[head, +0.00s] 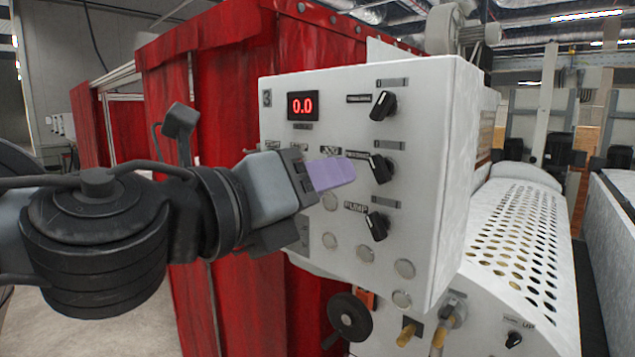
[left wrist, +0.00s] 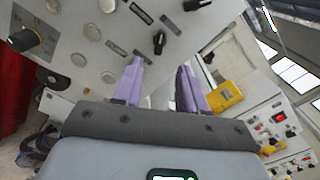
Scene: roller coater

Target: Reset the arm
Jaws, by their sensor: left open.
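My left arm comes in from the left in the head view. Its gripper (head: 330,173) has purple fingertips and is in front of the white control box (head: 430,150), beside the middle black knob (head: 381,169). In the left wrist view the two purple fingers (left wrist: 160,88) stand apart with nothing between them. A black knob (left wrist: 159,42) shows beyond the fingertips; I cannot tell whether a finger touches any knob. My right gripper is in neither view.
The control box has a red display (head: 302,105) reading 0.0, an upper knob (head: 383,105) and a lower knob (head: 376,226). Red curtains (head: 228,90) hang behind it. A perforated white cover (head: 515,240) is at the right. A black handwheel (head: 348,318) sits below.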

